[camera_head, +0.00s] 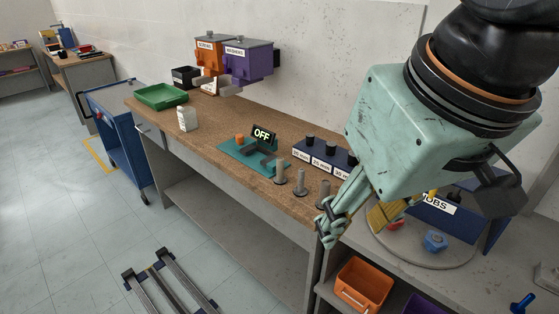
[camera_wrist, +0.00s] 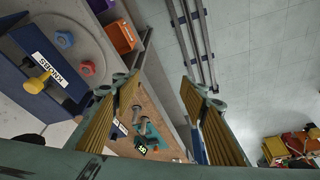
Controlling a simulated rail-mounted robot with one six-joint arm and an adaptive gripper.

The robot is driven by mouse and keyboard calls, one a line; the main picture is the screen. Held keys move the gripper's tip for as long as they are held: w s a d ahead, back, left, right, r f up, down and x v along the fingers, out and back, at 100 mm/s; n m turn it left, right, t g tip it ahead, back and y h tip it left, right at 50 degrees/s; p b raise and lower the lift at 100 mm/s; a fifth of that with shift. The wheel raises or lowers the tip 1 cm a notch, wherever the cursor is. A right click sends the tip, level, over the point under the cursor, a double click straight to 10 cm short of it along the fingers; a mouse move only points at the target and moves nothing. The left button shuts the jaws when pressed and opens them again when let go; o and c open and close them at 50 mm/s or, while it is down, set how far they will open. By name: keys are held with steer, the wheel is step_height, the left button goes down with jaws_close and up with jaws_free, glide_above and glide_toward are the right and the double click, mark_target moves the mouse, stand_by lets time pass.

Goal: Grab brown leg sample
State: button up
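Three upright cylindrical posts with wider round bases stand near the front edge of the wooden workbench in the head view: the left post (camera_head: 280,170), the middle post (camera_head: 301,183) and the right post (camera_head: 324,194). They look grey to grey-brown, and I cannot tell which is the brown leg sample. My gripper (camera_head: 352,222) is to their right, near the bench's right end, apart from them. In the wrist view my gripper (camera_wrist: 160,92) has its yellow-padded fingers spread with nothing between them. Small posts (camera_wrist: 140,127) show between the fingers, far off.
A dark block labelled in mm (camera_head: 322,156) stands behind the posts. A teal mat (camera_head: 236,148) with an OFF display (camera_head: 263,134) lies left. A blue KNOBS bin (camera_head: 470,213) and orange bin (camera_head: 362,284) are right. A green tray (camera_head: 160,96) is far left.

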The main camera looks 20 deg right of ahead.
steer(key=shift+c, duration=1.2)
